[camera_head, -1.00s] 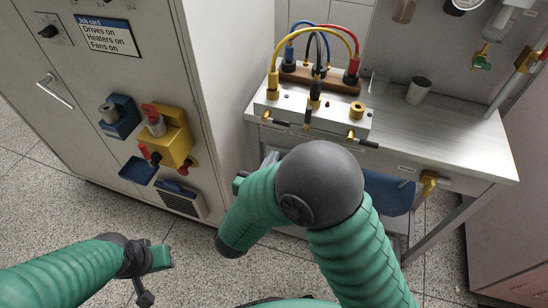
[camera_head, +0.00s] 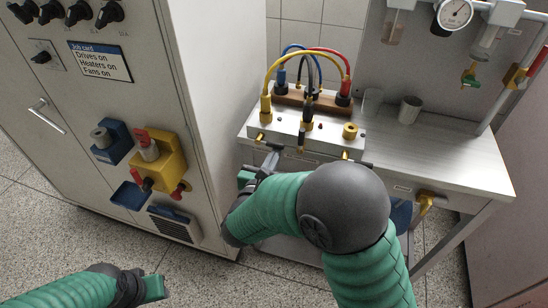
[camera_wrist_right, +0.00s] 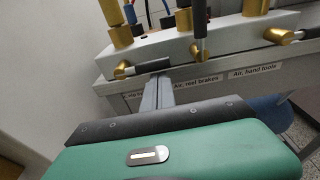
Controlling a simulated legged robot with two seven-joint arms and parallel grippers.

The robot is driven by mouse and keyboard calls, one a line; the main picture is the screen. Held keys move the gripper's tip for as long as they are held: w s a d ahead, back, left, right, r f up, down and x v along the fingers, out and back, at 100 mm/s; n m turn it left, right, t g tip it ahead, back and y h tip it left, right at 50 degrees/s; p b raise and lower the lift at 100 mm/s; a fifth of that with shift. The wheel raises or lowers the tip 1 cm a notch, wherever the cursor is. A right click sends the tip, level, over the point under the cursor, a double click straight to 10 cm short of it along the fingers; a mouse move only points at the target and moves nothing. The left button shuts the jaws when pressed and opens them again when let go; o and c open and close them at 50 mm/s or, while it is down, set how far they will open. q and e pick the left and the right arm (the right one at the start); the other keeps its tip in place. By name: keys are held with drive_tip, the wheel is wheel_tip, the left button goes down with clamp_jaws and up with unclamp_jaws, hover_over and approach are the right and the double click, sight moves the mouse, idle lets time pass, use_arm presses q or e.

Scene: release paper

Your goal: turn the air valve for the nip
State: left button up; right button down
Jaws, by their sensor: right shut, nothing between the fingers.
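A white manifold (camera_head: 320,140) on the bench front carries three brass valves with black lever handles. The left valve (camera_head: 260,137) has its handle lying sideways to the right; it also shows in the right wrist view (camera_wrist_right: 122,70). The label (camera_wrist_right: 133,96) below it is partly hidden by my fingers. The middle valve's handle (camera_wrist_right: 200,45) is upright in the wrist view. My right gripper (camera_head: 270,159) is shut and empty, its fingertips (camera_wrist_right: 157,80) just below the left valve's handle; I cannot tell whether they touch. My left gripper (camera_head: 155,287) is low at the left, its jaws unclear.
The right valve (camera_wrist_right: 275,36) sits above the "Air, hand tools" label (camera_wrist_right: 255,72). Yellow, blue and red hoses arch over the manifold. A grey cabinet (camera_head: 225,100) stands close at the left. A metal cup (camera_head: 410,110) stands on the bench (camera_head: 450,160).

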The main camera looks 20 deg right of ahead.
drive_tip(key=shift+r+n, duration=0.2)
drive_tip(key=shift+n, duration=0.4)
